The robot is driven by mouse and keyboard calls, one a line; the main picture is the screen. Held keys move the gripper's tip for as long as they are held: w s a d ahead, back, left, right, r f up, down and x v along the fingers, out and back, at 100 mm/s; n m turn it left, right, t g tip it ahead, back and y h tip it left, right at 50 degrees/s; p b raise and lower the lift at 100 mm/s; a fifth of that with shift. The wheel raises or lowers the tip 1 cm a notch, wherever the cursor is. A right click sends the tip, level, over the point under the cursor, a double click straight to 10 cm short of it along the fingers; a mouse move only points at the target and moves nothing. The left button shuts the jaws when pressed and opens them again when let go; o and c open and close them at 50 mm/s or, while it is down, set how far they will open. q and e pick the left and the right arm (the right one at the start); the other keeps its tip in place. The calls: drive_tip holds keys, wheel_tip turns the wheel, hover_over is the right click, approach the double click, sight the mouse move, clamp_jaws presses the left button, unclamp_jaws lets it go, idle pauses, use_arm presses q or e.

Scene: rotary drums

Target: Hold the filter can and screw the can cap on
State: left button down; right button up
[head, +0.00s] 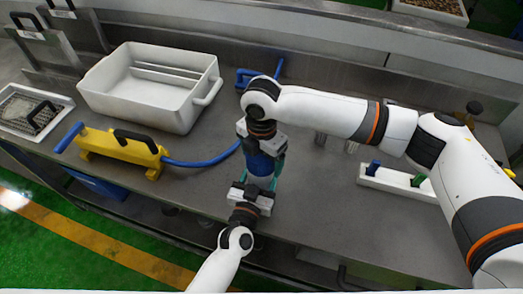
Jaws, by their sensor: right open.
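The blue filter can (262,164) stands near the front edge of the steel bench, partly hidden by both of my grippers. My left gripper (258,184) comes from the front, with its fingers along both sides of the can and no gap visible, so it looks shut on it. My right gripper (262,145) points down directly over the top of the can and is open. The can cap cannot be made out; the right gripper covers the can's top.
A white bin (152,112) stands at the back left. A yellow tool (120,150) with a blue hose lies left of the grippers. A white rack (395,184) with blue and green pieces lies to the right. Clear bench lies in front of the rack.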

drive_tip(key=c, duration=1)
drive_tip(key=m, duration=1.1)
drive_tip(key=o, duration=1.1)
drive_tip(key=shift+r, duration=0.1)
drive_tip(key=shift+r, duration=2.15)
drive_tip(key=shift+c, duration=0.5)
